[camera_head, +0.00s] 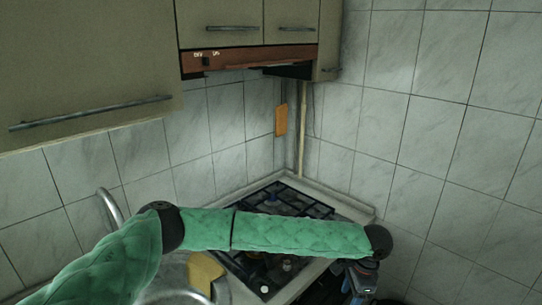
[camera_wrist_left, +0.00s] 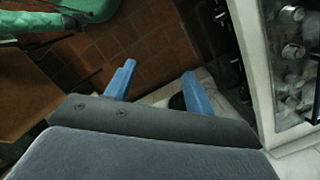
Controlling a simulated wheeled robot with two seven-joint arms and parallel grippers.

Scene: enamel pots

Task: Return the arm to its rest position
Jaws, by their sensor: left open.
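My left arm, in a green quilted sleeve, comes in from the left in the head view and reaches across in front of the stove (camera_head: 315,208). Its wrist bends down at the right, and my left gripper (camera_head: 362,283) hangs there, partly cut off by the bottom edge. In the left wrist view the gripper (camera_wrist_left: 158,74) shows two blue fingers well apart with nothing between them. It points down over the brown tiled floor (camera_wrist_left: 150,40). My right gripper is in neither view.
The sink (camera_head: 172,272) lies left of the stove, with a tap (camera_head: 111,205) and a yellow item (camera_head: 204,270). Wall cabinets (camera_head: 90,60) and a hood (camera_head: 245,59) hang above. A tiled wall (camera_head: 440,120) stands right.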

